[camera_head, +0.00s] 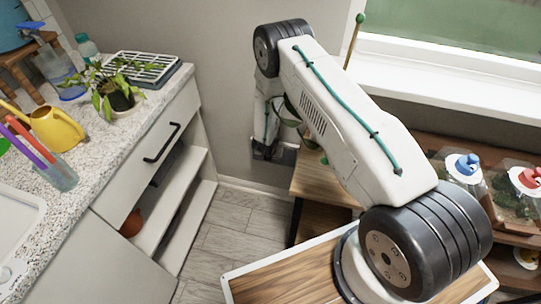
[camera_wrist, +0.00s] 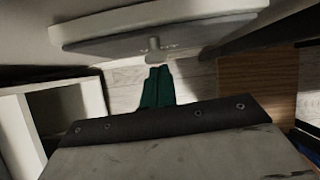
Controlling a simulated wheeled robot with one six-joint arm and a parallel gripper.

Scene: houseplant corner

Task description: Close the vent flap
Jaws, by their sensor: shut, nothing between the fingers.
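In the wrist view, what looks like the vent flap (camera_wrist: 120,40) is a pale-edged panel with a grey face, spanning the top of the picture. A small light tab (camera_wrist: 154,50) sticks out from its lower middle. My gripper (camera_wrist: 158,70) has green fingers pressed together, with nothing between them. The fingertips point at the tab and are just below it in the picture; I cannot tell whether they touch. In the head view, my arm reaches toward the wall and hides most of that spot. A grey patch (camera_head: 287,156) beside the wrist may be part of the flap.
A counter (camera_head: 120,135) with a potted plant (camera_head: 118,98), a yellow watering can (camera_head: 55,127) and a drying rack (camera_head: 145,68) stands left. A wooden stand (camera_head: 318,182) is beneath my arm. Shelves with jars (camera_head: 463,172) are at right. Floor (camera_head: 232,240) between is clear.

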